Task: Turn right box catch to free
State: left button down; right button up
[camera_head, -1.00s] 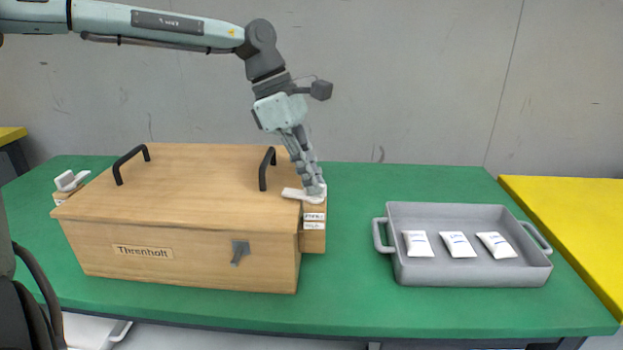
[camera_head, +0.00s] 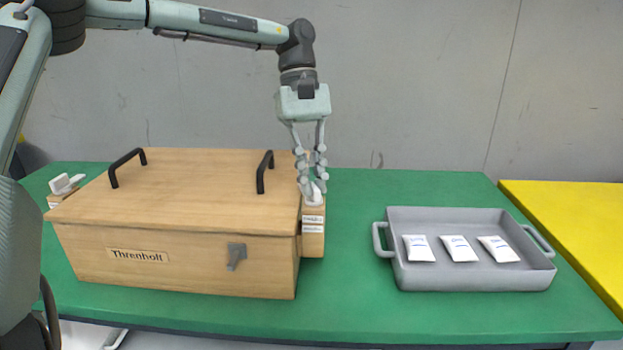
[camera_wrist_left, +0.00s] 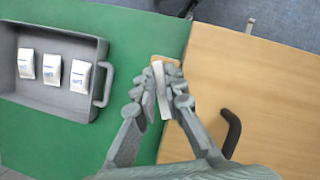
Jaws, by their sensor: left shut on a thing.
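The wooden box (camera_head: 180,195) labelled "Threnholt" stands on the left of the green table with its lid down. Its right catch, a white lever (camera_head: 314,198), sits on a small wooden block (camera_head: 313,243) at the box's right side. My left gripper (camera_head: 312,188) points down and is shut on this lever. In the left wrist view the lever (camera_wrist_left: 162,92) lies between the fingers (camera_wrist_left: 163,98), roughly along the box's side and clear of the lid. The fingers partly hide it. My right gripper is not in view.
A white left catch (camera_head: 68,184) sits at the box's far left. The lid has two black handles (camera_head: 265,172), and a grey latch (camera_head: 236,256) is on the front. A grey tray (camera_head: 465,277) with 3 white packets stands right, with clear green table (camera_head: 350,270) between.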

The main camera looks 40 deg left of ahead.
pick_arm(q)
jog(key=m+g+y, duration=0.1)
jog(key=m, duration=0.3)
jog(key=shift+w+d+m, duration=0.1)
jog(key=shift+m, duration=0.3)
jog(key=shift+y, duration=0.3)
jog(key=c, duration=1.6)
grip_release()
jog(key=v, duration=1.2)
jog(key=shift+f, duration=0.1)
